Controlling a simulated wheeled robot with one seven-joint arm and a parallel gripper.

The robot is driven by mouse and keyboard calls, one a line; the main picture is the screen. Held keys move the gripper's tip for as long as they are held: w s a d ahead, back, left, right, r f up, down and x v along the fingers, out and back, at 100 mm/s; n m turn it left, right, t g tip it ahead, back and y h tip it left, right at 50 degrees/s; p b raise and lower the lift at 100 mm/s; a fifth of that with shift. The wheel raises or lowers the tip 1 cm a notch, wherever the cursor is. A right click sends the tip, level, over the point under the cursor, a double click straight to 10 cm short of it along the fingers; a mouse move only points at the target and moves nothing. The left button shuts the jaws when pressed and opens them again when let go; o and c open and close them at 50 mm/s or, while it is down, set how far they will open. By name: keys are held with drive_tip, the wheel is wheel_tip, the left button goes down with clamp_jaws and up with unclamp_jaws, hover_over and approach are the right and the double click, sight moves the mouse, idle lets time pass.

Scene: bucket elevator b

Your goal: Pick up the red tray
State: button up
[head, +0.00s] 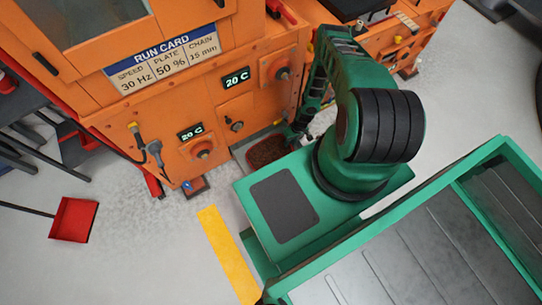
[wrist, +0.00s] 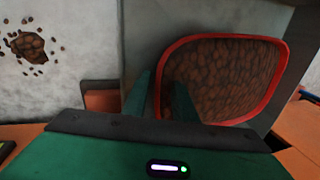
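The red tray (head: 247,167) sits low in front of the orange machine in the head view, filled with brown pellets. In the wrist view the tray's red rim (wrist: 230,36) and its brown contents fill the upper right. My gripper (head: 293,137) is at the tray's right side in the head view, partly hidden by my arm. In the wrist view my gripper (wrist: 160,98) has its two dark green fingers apart. The near left edge of the rim shows between them, and the right finger overlaps the contents. Whether either finger touches the rim cannot be told.
The orange machine (head: 215,105) stands close behind the tray. Brown pellets (wrist: 28,46) lie spilled on the pale floor. A red dustpan (head: 73,220) and a yellow floor stripe (head: 228,257) are at the left. Open floor lies at the lower left.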

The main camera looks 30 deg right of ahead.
drive_tip(key=shift+a+f, duration=0.1)
drive_tip(key=shift+f, duration=0.35)
clamp_jaws()
idle(1.1)
